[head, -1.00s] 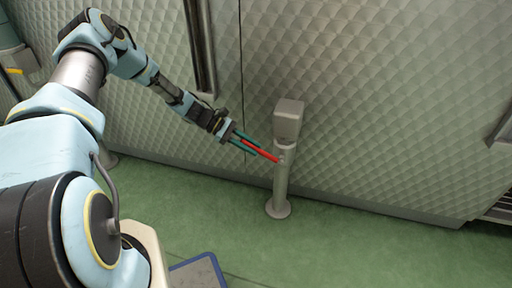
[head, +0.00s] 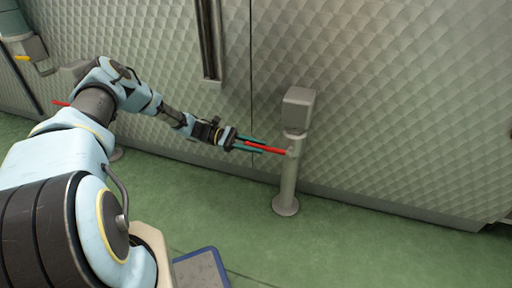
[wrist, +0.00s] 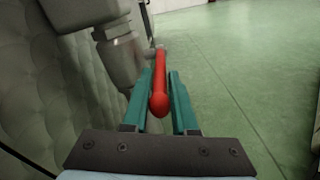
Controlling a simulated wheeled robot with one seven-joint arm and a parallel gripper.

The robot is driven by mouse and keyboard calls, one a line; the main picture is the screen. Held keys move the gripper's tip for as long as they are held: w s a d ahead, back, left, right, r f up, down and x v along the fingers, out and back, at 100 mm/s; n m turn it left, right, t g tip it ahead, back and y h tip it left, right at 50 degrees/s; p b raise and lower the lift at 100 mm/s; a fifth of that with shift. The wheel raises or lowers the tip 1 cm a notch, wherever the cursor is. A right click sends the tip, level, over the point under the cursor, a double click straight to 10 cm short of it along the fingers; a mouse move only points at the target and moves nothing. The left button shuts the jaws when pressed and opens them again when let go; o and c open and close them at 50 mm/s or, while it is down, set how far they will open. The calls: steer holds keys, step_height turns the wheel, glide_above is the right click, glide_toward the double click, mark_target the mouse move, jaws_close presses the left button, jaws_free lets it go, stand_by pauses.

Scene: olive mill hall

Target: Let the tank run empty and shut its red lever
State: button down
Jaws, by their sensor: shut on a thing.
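A red lever (head: 275,151) sticks out to the left from a grey post (head: 289,182) that has a box-shaped head and a round foot on the floor. My gripper (head: 262,147) reaches in from the left, its green fingers on either side of the lever and shut on it. In the wrist view the red lever (wrist: 160,78) lies lengthwise between the two green fingers, its rounded end towards me. The lever's far end meets the grey fitting (wrist: 122,60). No liquid flow is visible.
A quilted metal wall (head: 400,120) with a dark vertical bar (head: 211,40) stands behind the post. At the far left are a grey fitting with a yellow part (head: 22,58) and another red piece (head: 61,103). A blue-edged grey panel (head: 200,270) lies low in front. Green floor is open at right.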

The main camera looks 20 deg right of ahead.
steer(key=shift+f, duration=0.2)
steer(key=c, duration=0.8)
jaws_free()
steer(key=p+v, duration=0.1)
steer(key=v, duration=0.9)
steer(key=shift+w+a+r, duration=0.1)
steer(key=shift+w+a, duration=0.15)
